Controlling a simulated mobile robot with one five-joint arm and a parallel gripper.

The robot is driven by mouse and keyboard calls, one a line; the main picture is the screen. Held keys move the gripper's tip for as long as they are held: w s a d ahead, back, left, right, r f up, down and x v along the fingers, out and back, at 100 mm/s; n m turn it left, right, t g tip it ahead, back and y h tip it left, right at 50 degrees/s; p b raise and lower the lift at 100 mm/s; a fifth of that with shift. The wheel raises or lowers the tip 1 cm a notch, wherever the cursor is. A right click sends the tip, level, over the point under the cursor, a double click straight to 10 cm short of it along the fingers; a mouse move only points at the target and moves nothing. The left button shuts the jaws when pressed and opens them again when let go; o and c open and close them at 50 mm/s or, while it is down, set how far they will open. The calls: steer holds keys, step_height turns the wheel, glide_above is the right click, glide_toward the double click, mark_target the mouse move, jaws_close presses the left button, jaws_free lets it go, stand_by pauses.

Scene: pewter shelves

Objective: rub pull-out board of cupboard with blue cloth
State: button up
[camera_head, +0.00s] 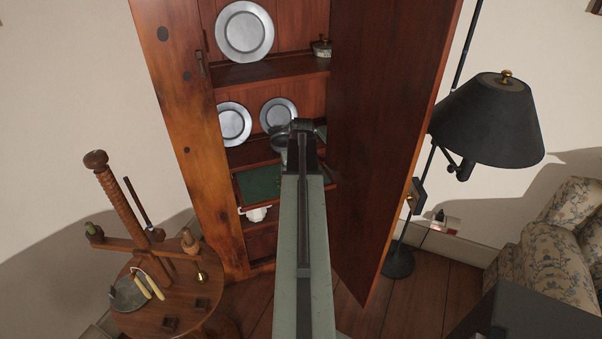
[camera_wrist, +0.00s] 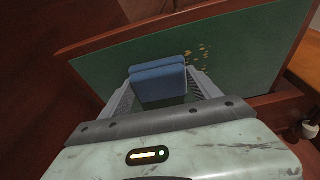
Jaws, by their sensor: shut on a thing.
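The pull-out board (camera_head: 258,184) of the cupboard (camera_head: 178,130) is out, with a green top and a wooden rim. It also fills much of the wrist view (camera_wrist: 245,45). My gripper (camera_wrist: 160,82) is shut on the blue cloth (camera_wrist: 158,76), a folded pad between the two fingers. The cloth is over the green surface; I cannot tell whether it touches it. Pale yellowish specks (camera_wrist: 203,54) lie on the board just right of the cloth. In the head view my arm hides part of the board, and the cloth cannot be made out.
The open cupboard door (camera_head: 385,130) stands close on the right of my arm. Pewter plates (camera_head: 245,32) stand on the shelves above. A round wooden table (camera_head: 165,300) is at left, a black lamp (camera_head: 487,120) at right.

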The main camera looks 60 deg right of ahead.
mark_target(273, 183)
steer(key=shift+w+a, duration=1.4)
steer(key=shift+a, duration=0.3)
steer(key=shift+w+a, duration=1.35)
steer(key=shift+a, duration=0.3)
steer(key=shift+w+d+f, duration=0.15)
steer(key=shift+d, duration=0.05)
steer(key=shift+s+d+r, duration=0.1)
steer(key=shift+s+d, duration=0.95)
steer(key=shift+d, duration=0.25)
steer(key=shift+s+d+r, duration=0.1)
steer(key=shift+s+d, duration=0.9)
steer(key=shift+d, duration=0.3)
steer(key=shift+s+d+f, duration=0.1)
steer(key=shift+s+d, duration=0.75)
steer(key=shift+d, duration=0.2)
steer(key=shift+s+d, duration=1.45)
steer(key=shift+d, duration=0.25)
steer(key=shift+f, duration=0.1)
steer(key=shift+a, duration=0.1)
steer(key=shift+w+a, duration=1.2)
steer(key=shift+a, duration=0.15)
steer(key=shift+a, duration=0.1)
